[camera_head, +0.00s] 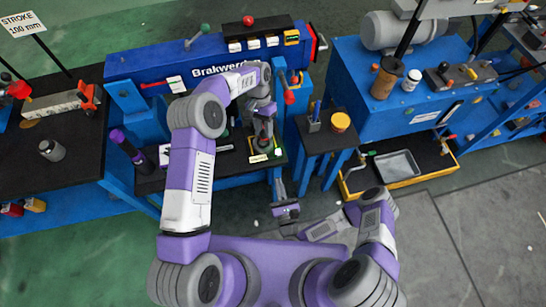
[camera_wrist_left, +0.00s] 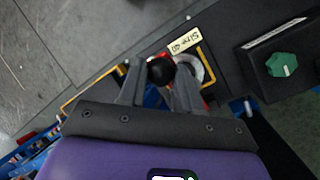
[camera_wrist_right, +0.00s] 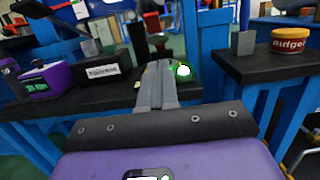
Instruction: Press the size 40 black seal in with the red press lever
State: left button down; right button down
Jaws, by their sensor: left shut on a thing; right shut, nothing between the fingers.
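My left gripper (camera_head: 264,138) is over the workbench beside the yellow-edged station with a label. In the left wrist view its fingers (camera_wrist_left: 160,78) are shut on a black ball knob (camera_wrist_left: 161,71), with some red showing around it. The label (camera_wrist_left: 185,42) reads "Size 40". A pale ring (camera_wrist_left: 197,68) lies beside the knob inside the yellow frame (camera_wrist_left: 208,72). I cannot make out the black seal, and the lever's shaft is mostly hidden. My right gripper (camera_head: 286,210) is shut and empty, low in front of the bench; its fingers (camera_wrist_right: 156,85) show in the right wrist view.
A side table (camera_head: 318,137) with a yellow-topped tin (camera_head: 340,121) stands right of the bench. A box with a green knob (camera_wrist_left: 282,65) sits near the station. A drip tray (camera_head: 397,164) lies on the right. Open floor (camera_head: 440,225) is at lower right.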

pick_arm(q)
jog(key=shift+w+a+f, duration=0.15)
jog(key=shift+w+a, duration=0.05)
jog(key=shift+a, duration=0.15)
pick_arm(e)
jog(key=r+x, duration=0.2)
jog(key=x, duration=1)
jog(key=shift+r, duration=0.45)
